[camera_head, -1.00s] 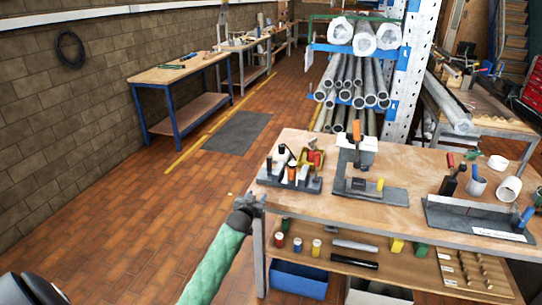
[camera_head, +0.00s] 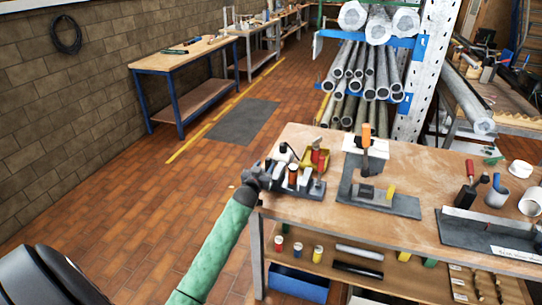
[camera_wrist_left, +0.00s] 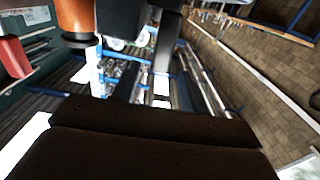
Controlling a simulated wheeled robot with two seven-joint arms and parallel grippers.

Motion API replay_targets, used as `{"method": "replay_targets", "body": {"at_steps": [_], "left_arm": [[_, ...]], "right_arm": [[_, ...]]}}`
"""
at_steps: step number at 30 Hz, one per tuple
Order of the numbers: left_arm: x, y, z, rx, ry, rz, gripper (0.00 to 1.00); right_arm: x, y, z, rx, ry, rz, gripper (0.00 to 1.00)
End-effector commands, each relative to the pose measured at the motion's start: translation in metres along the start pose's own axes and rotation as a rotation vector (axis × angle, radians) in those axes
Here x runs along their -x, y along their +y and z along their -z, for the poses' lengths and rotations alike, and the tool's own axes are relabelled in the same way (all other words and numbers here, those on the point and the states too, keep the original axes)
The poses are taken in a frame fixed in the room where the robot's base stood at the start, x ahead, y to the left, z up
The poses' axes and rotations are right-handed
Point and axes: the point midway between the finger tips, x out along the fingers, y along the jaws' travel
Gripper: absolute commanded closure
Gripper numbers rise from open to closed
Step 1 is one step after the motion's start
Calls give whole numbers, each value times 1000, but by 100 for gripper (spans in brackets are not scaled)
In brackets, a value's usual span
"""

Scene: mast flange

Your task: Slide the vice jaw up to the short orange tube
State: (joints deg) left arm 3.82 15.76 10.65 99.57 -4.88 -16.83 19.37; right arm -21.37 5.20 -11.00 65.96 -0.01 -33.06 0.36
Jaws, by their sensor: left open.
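My left gripper (camera_head: 266,176) is open at the left end of the dark grey rack (camera_head: 316,191) on the near table. A short orange cylinder (camera_head: 293,173) stands in this rack, just right of the fingers. In the left wrist view an orange cylinder (camera_wrist_left: 75,18) with a dark lower ring is close to a black finger. I cannot tell whether the fingers touch anything. A grey fixture (camera_head: 404,206) stands to the right, with a low grey block (camera_head: 365,192), a yellow piece and an orange-topped upright. I cannot tell for sure which part is the vice jaw. My right gripper is out of view.
A yellow bin (camera_head: 316,160) with red-handled tools is behind the rack. A grey tray (camera_head: 468,229), cups and a red-handled tool are at the right. Bare tabletop lies between the fixture and that tray. A lower shelf (camera_head: 345,262) holds colored cylinders and bars.

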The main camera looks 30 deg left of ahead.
Motion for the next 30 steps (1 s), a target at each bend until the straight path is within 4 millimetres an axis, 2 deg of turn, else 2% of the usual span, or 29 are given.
{"method": "replay_targets", "body": {"at_steps": [12, 18, 26, 29, 30], "left_arm": [[-55, 0, 3, 1, -1, 0, 56], [-65, 0, 1, 0, -1, 0, 56], [-66, 0, 0, 0, -1, 0, 56], [-66, 0, 0, 0, -1, 0, 72], [-66, 0, 0, 0, -1, 0, 80]], "right_arm": [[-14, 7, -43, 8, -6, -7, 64], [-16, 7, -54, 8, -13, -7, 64], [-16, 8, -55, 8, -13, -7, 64], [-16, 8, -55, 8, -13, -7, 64], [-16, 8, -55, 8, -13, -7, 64]]}}
